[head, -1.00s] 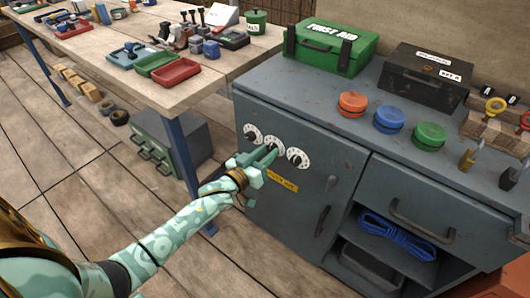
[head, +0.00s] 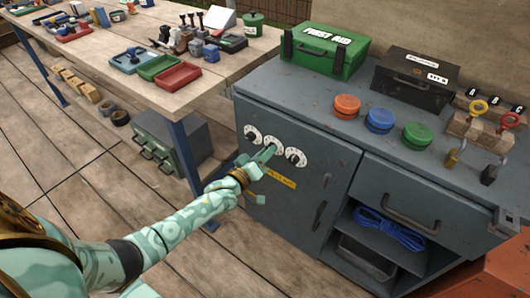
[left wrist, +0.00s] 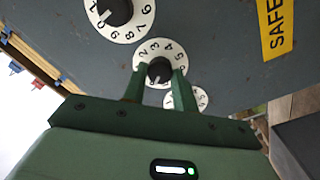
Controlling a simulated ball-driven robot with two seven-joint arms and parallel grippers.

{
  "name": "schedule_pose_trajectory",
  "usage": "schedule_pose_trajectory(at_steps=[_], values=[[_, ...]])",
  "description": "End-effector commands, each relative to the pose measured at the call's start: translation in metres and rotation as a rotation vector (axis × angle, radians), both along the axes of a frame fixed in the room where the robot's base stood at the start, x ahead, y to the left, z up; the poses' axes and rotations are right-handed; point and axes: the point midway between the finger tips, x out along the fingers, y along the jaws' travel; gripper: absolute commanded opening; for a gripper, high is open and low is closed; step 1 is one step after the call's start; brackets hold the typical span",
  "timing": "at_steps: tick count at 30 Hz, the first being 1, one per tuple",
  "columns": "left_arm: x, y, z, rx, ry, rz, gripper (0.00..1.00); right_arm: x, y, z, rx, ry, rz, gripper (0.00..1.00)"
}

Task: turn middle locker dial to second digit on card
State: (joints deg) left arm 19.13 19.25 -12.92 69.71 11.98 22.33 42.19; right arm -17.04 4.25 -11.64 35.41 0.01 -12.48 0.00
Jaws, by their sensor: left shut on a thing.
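The middle dial (head: 276,143) is a white numbered disc with a dark knob, set in the grey locker door (head: 290,205) between the left dial (head: 252,135) and the right dial (head: 297,157). My left gripper (head: 268,154) is at the middle dial. In the left wrist view, its green fingers (left wrist: 158,84) are shut on the dark knob (left wrist: 159,68), one on each side. Digits show around the upper rim; the fingers hide part of the lower rim. No readable digit card shows. My right gripper is not in view.
A yellow label (head: 281,178) and a dark door handle (head: 320,215) are below the dials. A green first aid box (head: 325,52), a dark case (head: 415,80) and orange, blue and green round tins stand on top. A wooden workbench (head: 215,75) stands to the left.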

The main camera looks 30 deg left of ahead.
Motion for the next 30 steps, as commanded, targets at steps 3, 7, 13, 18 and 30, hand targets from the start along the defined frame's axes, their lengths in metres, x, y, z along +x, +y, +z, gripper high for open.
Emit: schedule_pose_trajectory(at_steps=[3, 7, 13, 18, 30], values=[[0.000, 0.000, -0.001, -0.006, 0.003, -0.001, 0.05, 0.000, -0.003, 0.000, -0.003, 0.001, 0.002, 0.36], [0.000, 0.000, -0.001, -0.006, 0.003, -0.001, 0.05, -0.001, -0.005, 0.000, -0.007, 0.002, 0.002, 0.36], [0.000, 0.000, -0.001, -0.005, 0.003, 0.000, 0.37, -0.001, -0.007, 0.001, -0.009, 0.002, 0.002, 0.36], [0.000, 0.000, -0.001, -0.005, 0.003, -0.001, 0.50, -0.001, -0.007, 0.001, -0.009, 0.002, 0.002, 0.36], [-0.031, 0.004, 0.003, -0.004, 0.002, 0.000, 0.50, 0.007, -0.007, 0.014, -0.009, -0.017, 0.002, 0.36]])
